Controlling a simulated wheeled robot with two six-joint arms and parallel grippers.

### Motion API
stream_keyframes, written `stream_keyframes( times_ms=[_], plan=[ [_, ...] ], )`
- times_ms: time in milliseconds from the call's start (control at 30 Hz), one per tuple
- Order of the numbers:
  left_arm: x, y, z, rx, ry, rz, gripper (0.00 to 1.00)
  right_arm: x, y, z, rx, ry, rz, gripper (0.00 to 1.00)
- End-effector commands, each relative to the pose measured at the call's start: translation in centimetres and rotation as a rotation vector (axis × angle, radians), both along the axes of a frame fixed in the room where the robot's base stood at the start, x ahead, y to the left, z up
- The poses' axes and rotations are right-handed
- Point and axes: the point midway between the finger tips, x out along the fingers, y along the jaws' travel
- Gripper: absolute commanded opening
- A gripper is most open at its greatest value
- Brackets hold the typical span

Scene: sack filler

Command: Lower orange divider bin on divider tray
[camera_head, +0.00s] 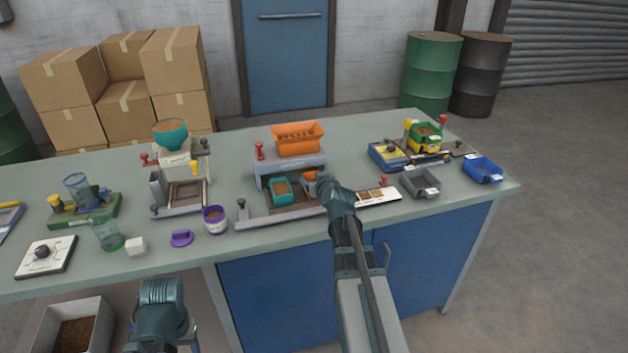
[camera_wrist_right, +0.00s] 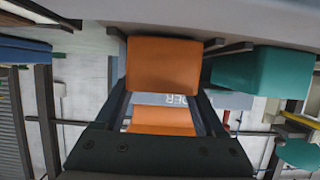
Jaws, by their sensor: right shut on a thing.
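The small orange divider bin (camera_head: 310,177) is mostly hidden behind my right gripper (camera_head: 319,186) in the head view. In the right wrist view, the orange bin (camera_wrist_right: 165,65) fills the space between the two fingers, which are shut on it. It is at the right part of the grey divider tray (camera_head: 262,218), under the machine's front. A teal bin (camera_head: 281,190) with brown contents sits in the tray to its left, with a gap between them. I cannot tell whether the orange bin touches the tray floor. Only part of my left arm shows at the bottom.
An orange hopper (camera_head: 298,138) stands on the grey machine behind the tray. A purple-rimmed cup (camera_head: 214,220) is left of the tray.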

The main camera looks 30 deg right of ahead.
Motion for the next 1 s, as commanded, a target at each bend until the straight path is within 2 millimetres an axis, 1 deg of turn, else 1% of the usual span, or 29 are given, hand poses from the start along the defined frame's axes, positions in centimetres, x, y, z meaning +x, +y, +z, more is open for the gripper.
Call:
stream_keyframes(
  times_ms=[367,400,467,500,533,867,1000],
  plan=[
    [0.0,0.0,-0.14,0.0,0.0,0.0,0.59,0.0,0.0,-0.14,0.0,0.0,0.0,0.17],
    [0.0,0.0,-0.14,0.0,0.0,0.0,0.59,0.0,0.0,-0.14,0.0,0.0,0.0,0.79],
    [0.0,0.0,-0.14,0.0,0.0,0.0,0.59,0.0,-0.01,-0.14,0.0,0.0,0.0,0.89],
    [0.0,0.0,-0.14,0.0,0.0,0.0,0.59,0.0,-0.01,-0.14,0.0,0.0,0.0,0.97],
    [0.0,0.0,-0.14,0.0,0.0,0.0,0.59,0.0,-0.01,-0.14,0.0,0.0,0.0,1.0],
    [0.0,0.0,-0.14,0.0,0.0,0.0,0.59,0.01,0.0,-0.14,0.0,0.0,0.0,1.0],
    [0.0,0.0,0.18,0.0,0.0,0.0,0.59,0.0,0.0,0.18,0.0,0.0,0.0,1.0]
  ],
)
